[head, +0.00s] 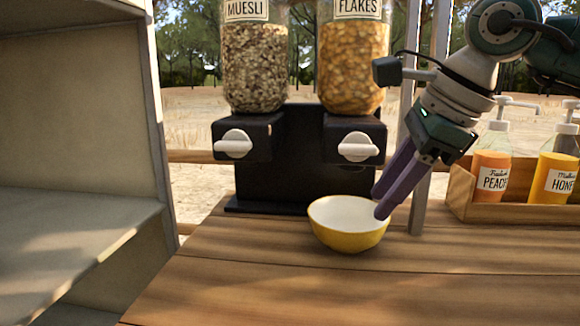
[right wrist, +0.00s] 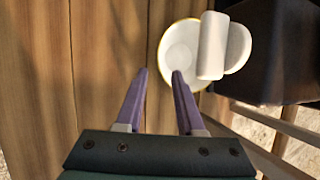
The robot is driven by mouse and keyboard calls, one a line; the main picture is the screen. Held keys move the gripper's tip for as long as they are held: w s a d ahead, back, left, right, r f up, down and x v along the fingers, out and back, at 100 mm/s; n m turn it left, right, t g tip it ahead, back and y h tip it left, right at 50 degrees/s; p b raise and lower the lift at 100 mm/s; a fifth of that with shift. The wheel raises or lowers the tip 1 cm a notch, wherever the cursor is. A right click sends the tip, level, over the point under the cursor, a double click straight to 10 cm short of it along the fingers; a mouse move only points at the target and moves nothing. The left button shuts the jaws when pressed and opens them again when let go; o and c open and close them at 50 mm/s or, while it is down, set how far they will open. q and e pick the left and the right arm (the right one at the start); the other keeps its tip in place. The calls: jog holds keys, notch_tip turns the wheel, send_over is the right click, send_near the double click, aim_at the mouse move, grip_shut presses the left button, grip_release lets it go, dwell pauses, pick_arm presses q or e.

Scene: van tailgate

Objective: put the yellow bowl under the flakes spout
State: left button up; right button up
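The yellow bowl (head: 345,238), white inside, stands upright on the wooden counter in front of the dispenser's black base, below and slightly in front of the flakes spout (head: 357,140). In the right wrist view the bowl (right wrist: 176,45) is partly hidden by the spout's white knob (right wrist: 211,46). My right gripper (head: 381,203) has purple fingers and points down at the bowl's right rim in the head view. My left gripper is not in view.
The flakes jar (head: 352,65) and muesli jar (head: 255,65) sit above the black stand (head: 275,180). A wooden crate (head: 510,212) with pump bottles is at the right, behind a grey post (head: 418,205). The front counter (head: 300,295) is clear.

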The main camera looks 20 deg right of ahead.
jog(key=v, duration=0.2)
jog(key=shift+s+r, duration=0.2)
jog(key=shift+r, duration=0.15)
dwell(0.7)
dwell(0.8)
